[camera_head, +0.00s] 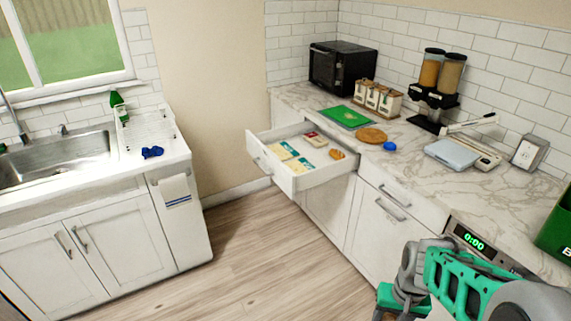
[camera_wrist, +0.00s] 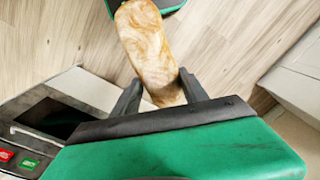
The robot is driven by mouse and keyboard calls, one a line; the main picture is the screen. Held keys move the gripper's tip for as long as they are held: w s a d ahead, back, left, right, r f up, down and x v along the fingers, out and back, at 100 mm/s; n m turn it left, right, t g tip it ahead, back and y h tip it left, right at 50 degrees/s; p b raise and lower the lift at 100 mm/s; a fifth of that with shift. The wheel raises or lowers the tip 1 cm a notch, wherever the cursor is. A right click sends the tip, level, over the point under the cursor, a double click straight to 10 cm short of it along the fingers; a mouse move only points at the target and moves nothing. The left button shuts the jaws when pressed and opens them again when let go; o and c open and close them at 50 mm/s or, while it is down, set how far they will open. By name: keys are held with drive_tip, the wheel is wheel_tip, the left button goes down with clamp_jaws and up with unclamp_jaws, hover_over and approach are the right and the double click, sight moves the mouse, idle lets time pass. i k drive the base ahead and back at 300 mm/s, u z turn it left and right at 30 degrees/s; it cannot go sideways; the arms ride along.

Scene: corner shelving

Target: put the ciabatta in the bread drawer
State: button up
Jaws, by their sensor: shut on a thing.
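The ciabatta (camera_wrist: 148,40), a long pale-brown loaf, shows in the wrist view between the two dark fingers of my gripper (camera_wrist: 161,86). My gripper is shut on its near end, and the loaf sticks out beyond the fingertips above the floor. In the head view my green and grey arm fills the lower right, and I cannot make out the loaf there. An open white drawer (camera_head: 270,170) is pulled out from the right counter, farther back and left of my arm. It holds several flat packs and a small orange-brown item (camera_head: 337,154).
The marble counter (camera_head: 420,165) above the drawer bears a green board (camera_head: 348,116), a round wooden board (camera_head: 373,135), jars and a scale. An appliance with a green display (camera_head: 472,240) is beside my arm. The floor (camera_head: 250,260) between the counters is clear.

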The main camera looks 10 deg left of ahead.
sight(288, 159)
drive_tip(key=u, duration=0.8)
drive_tip(key=i, duration=1.55)
drive_tip(key=u, duration=0.7)
drive_tip(key=i, duration=1.55)
drive_tip(key=z, duration=0.25)
